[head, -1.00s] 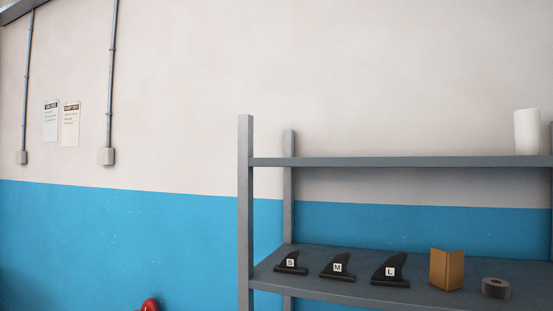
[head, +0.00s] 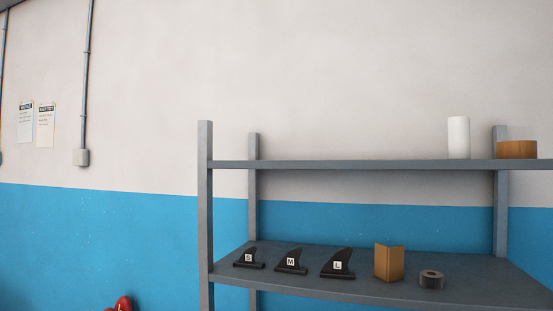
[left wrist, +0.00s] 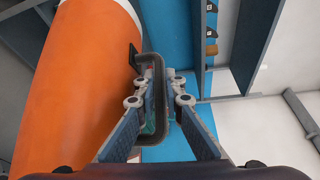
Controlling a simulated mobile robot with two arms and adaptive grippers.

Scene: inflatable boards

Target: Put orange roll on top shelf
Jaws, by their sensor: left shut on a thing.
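The orange roll (left wrist: 75,85) fills the left side of the left wrist view; it is large, with a white end at the top. A grey looped strap or handle (left wrist: 153,112) sits beside it, next to a dark tab on its side. My left gripper (left wrist: 160,80) is shut on this handle, close against the roll. The top shelf (head: 350,166) of the grey rack shows in the head view, bare along its left and middle part. The roll and both grippers are out of the head view.
The lower shelf (head: 300,292) holds several black fins (head: 337,265), a folded brown card (head: 389,262) and a dark tape roll (head: 431,280). Rack posts (head: 206,220) stand at left.

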